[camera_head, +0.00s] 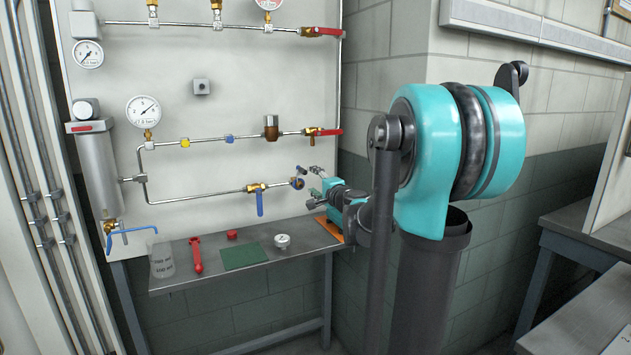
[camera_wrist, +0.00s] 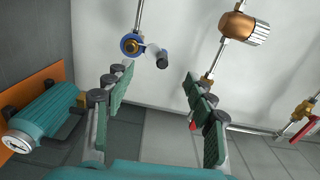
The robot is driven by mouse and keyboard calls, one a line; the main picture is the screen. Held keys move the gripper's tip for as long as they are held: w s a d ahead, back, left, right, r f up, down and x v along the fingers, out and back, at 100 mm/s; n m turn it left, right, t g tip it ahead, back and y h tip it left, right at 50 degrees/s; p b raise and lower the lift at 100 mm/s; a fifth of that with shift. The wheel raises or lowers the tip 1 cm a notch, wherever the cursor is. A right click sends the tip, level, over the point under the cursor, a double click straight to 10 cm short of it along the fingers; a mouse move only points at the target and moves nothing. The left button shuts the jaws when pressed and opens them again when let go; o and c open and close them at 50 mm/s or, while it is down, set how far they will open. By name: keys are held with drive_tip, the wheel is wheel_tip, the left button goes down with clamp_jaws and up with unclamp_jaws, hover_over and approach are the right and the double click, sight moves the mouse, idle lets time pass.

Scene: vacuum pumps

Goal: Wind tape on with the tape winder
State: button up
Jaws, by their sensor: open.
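My gripper (camera_head: 313,187) is open, at the end of my teal arm, near the blue-rimmed end fitting (camera_head: 297,183) of the lower pipe. In the wrist view, my gripper's green-padded fingers (camera_wrist: 160,100) are spread wide with nothing between them. The blue-rimmed fitting (camera_wrist: 131,45) shows beyond the left finger's tip, apart from it. A dark short cylinder (camera_wrist: 161,60) sticks out beside that fitting. I cannot tell whether this is the tape winder, and no tape is clearly recognisable. A small red round thing (camera_head: 232,234) lies on the bench.
The grey bench (camera_head: 180,282) carries a beaker (camera_head: 161,260), a red handle-like tool (camera_head: 196,256), a green pad (camera_head: 244,256) and a loose gauge (camera_head: 282,241). A teal motor (camera_wrist: 45,118) on an orange plate is close left of my fingers. A blue-handled valve (camera_head: 259,199) hangs below the pipe.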

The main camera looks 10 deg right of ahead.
sight(306, 173)
drive_tip(key=shift+m, duration=0.3)
drive_tip(key=x, duration=0.6)
drive_tip(key=d+x, duration=0.1)
drive_tip(key=x, duration=0.2)
drive_tip(key=shift+w+a+r, duration=0.1)
drive_tip(key=shift+w+r, duration=0.2)
drive_tip(key=shift+w, duration=0.2)
drive_tip(key=shift+c, duration=0.5)
clamp_jaws()
